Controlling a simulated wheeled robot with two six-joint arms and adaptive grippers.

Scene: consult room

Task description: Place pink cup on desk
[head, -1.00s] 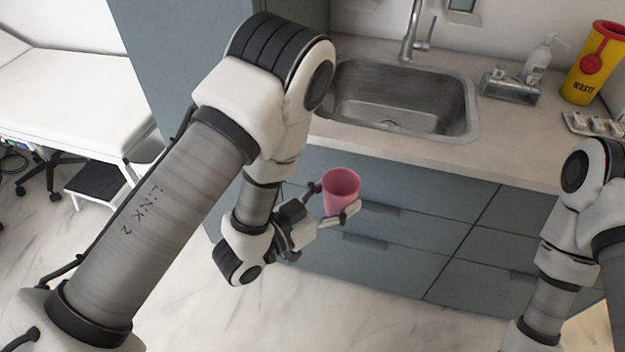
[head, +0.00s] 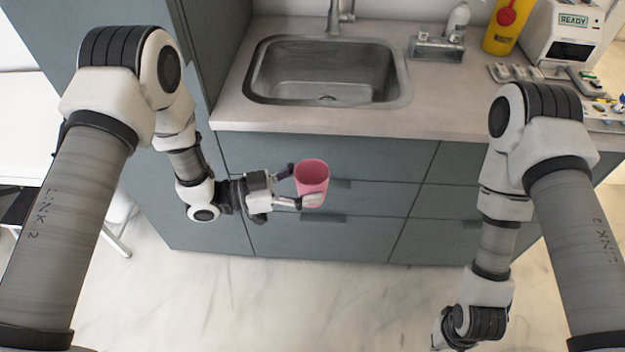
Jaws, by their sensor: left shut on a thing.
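The pink cup (head: 312,178) is upright with its open rim facing up. My left gripper (head: 303,187) is shut on its sides, one finger at the far side and one at the near side. The cup is held in the air in front of the grey drawer fronts, lower in the picture than the counter edge. My right arm hangs at the right of the head view; its gripper fingers are not visible. No desk can be clearly made out apart from the sink counter (head: 440,122).
A steel sink (head: 325,72) is set in the counter. A soap bottle (head: 457,20), yellow waste bin (head: 507,25), pill packs (head: 515,72) and a white device reading READY (head: 570,40) stand at the right. The front counter strip is clear. A white bed (head: 25,130) is at the left.

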